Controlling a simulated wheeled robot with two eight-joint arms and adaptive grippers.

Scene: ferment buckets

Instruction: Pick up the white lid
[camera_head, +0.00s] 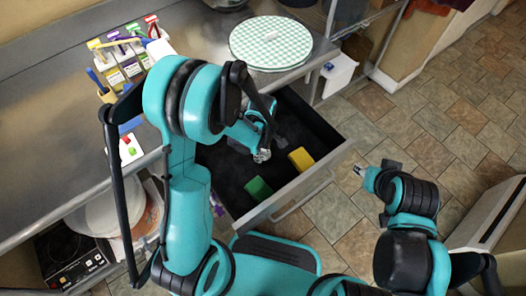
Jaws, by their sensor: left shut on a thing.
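My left gripper (262,154) points down over the open drawer (335,160). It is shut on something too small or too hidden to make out. No white lid can be clearly picked out. A pale round container (103,214) stands under the counter at the lower left, partly hidden by my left arm; I cannot tell whether its top is a lid. A round white and green checkered disc (270,43) lies on the counter, apart from the gripper. My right gripper (359,170) is right of the drawer over the floor; its finger state is unclear.
A yellow block (301,159) and a green block (258,189) lie in the drawer. Coloured packets (124,62) stand in a row on the metal counter (50,130). A black cooktop (68,255) is at the lower left. Tiled floor (450,110) is open at right.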

